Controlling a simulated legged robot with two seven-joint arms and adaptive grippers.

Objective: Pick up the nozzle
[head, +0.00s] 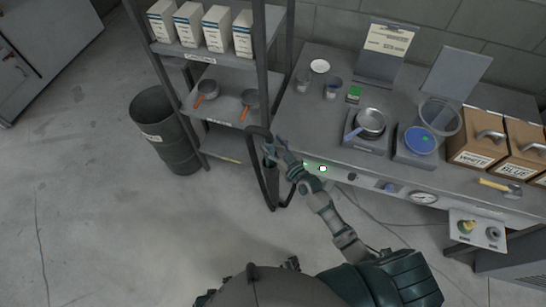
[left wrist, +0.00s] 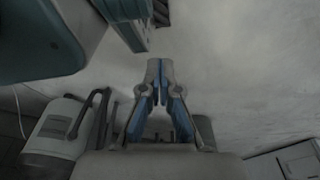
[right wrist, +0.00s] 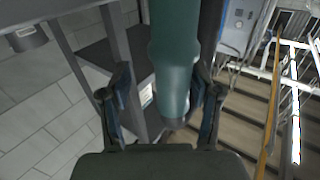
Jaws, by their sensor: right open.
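A dark teal cylinder (right wrist: 174,60), which looks like the nozzle, runs down the middle of the right wrist view and ends in a rounded grey tip. My right gripper (right wrist: 164,92) is open, with one finger on each side of it; I cannot tell whether they touch it. In the head view my right gripper (head: 270,150) is beside a black bent hose or handle (head: 265,185) in front of the shelf, and it hides part of the nozzle. My left gripper (left wrist: 159,75) has its fingertips together, with nothing seen between them.
A shelf (head: 225,105) with boxes and red-handled pans stands behind. A dark bin (head: 166,130) is to its left. Open floor (head: 90,220) lies at the left.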

